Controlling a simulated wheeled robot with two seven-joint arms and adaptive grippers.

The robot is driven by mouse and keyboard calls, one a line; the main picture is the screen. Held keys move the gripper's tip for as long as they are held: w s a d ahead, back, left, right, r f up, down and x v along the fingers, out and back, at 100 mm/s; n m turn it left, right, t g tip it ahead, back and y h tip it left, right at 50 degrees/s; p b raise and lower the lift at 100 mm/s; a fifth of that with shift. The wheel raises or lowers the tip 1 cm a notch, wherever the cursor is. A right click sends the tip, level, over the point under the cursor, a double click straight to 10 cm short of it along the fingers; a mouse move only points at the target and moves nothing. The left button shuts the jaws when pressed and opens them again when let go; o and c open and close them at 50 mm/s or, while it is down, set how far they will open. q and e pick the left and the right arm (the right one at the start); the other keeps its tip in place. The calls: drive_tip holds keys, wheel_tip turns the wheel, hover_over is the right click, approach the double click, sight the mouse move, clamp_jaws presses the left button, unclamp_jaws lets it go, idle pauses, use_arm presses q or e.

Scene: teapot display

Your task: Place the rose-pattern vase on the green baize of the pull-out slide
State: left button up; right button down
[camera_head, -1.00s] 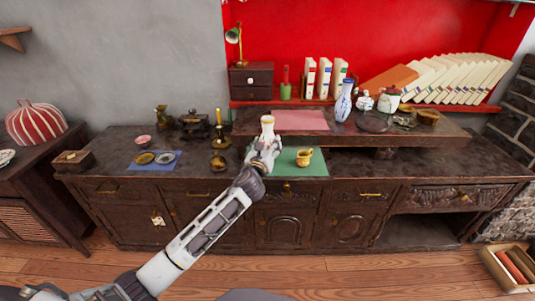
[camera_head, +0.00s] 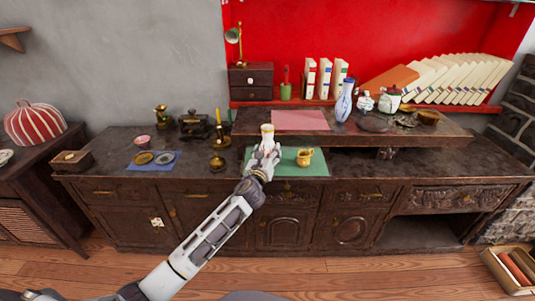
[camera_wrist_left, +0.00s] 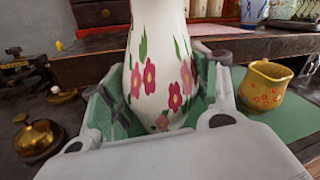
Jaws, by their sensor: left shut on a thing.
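The rose-pattern vase (camera_head: 267,133) is white with pink flowers, and it stands upright in my left gripper (camera_head: 264,152). In the left wrist view the vase (camera_wrist_left: 160,70) sits between the two fingers, which are shut on it. The green baize (camera_head: 310,170) lies on the counter under and around the gripper; it also shows in the left wrist view (camera_wrist_left: 285,122). The vase is over the baize's left part. Its base is hidden by the gripper, so I cannot tell whether it touches the baize. My right gripper is not in view.
A yellow patterned cup (camera_head: 304,157) stands on the baize just right of the gripper. A brass bell (camera_head: 217,163) and candlestick (camera_head: 221,138) stand to the left. A raised shelf (camera_head: 390,133) with a pink mat (camera_head: 300,120) is close behind.

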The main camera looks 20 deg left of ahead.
sight(265, 157)
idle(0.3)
use_arm(q)
drive_tip(key=o, duration=0.8)
drive_tip(key=shift+f, duration=0.1)
drive_tip(key=o, duration=0.5)
drive_tip(key=shift+c, duration=0.2)
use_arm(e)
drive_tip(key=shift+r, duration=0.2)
use_arm(q)
drive_tip(key=shift+r, duration=0.2)
drive_tip(key=shift+s, duration=0.45)
drive_tip(key=shift+s+d+p, duration=0.1)
drive_tip(key=shift+s+p, duration=0.25)
drive_tip(key=shift+s, duration=3.2)
drive_tip(key=s, duration=0.4)
drive_tip(key=shift+d+p, duration=0.15)
drive_tip(key=shift+p, duration=0.25)
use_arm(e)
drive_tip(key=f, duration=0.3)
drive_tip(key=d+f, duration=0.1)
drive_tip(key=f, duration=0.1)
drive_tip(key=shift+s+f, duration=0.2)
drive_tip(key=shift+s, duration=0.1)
